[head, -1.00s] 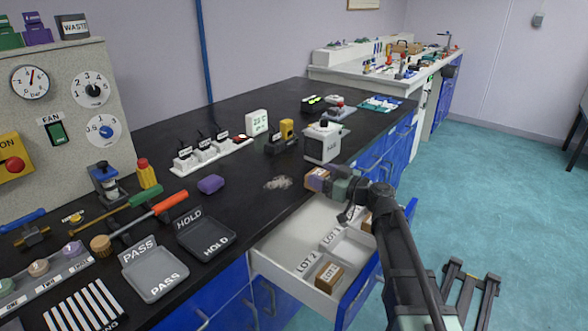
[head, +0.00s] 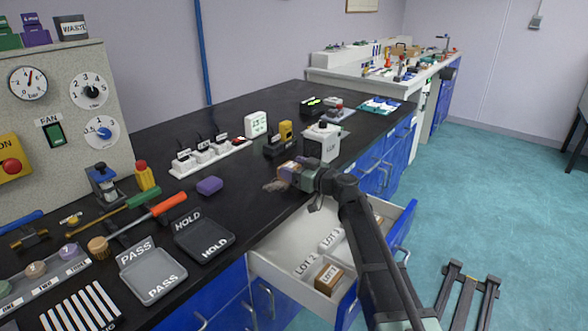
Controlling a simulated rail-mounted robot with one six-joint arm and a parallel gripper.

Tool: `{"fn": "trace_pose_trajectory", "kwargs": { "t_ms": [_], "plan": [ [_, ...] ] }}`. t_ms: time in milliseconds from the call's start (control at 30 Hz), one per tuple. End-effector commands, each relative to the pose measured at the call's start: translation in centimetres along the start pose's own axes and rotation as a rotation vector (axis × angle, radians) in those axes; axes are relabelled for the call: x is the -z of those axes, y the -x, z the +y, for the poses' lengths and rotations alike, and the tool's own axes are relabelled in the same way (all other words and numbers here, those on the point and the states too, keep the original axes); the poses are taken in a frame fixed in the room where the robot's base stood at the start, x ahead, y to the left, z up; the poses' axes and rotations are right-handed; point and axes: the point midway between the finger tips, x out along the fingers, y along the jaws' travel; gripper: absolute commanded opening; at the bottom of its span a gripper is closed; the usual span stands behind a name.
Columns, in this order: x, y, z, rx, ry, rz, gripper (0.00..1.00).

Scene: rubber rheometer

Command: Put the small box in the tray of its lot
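My gripper (head: 287,174) is over the front part of the black bench, beyond the open drawer. It appears shut on a small brown box (head: 290,168), whose label I cannot read from here. The open drawer (head: 268,249) below has white compartments marked LOT 2 (head: 306,264) and LOT 1 (head: 331,239). A brown box with a white label (head: 329,279) sits in the near part of the drawer. My arm hides much of the drawer's right side.
The HOLD tray (head: 205,238), PASS tray (head: 152,275) and purple block (head: 209,186) are to the left.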

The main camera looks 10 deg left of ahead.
Motion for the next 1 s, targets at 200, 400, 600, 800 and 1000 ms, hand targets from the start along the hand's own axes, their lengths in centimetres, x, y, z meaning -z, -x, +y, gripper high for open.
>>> {"fn": "trace_pose_trajectory", "kwargs": {
  "t_ms": [200, 400, 600, 800, 1000],
  "plan": [
    [0.0, 0.0, 0.0, 0.000, 0.000, 0.000, 0.91],
    [0.0, 0.0, 0.0, 0.000, 0.000, 0.000, 0.91],
    [0.0, 2.6, -0.1, -0.003, 0.000, 0.000, 0.91],
    [0.0, 7.8, -0.1, -0.003, 0.000, 0.000, 0.91],
    [0.0, 10.6, 0.0, -0.001, 0.000, 0.000, 0.91]
  ]
}}
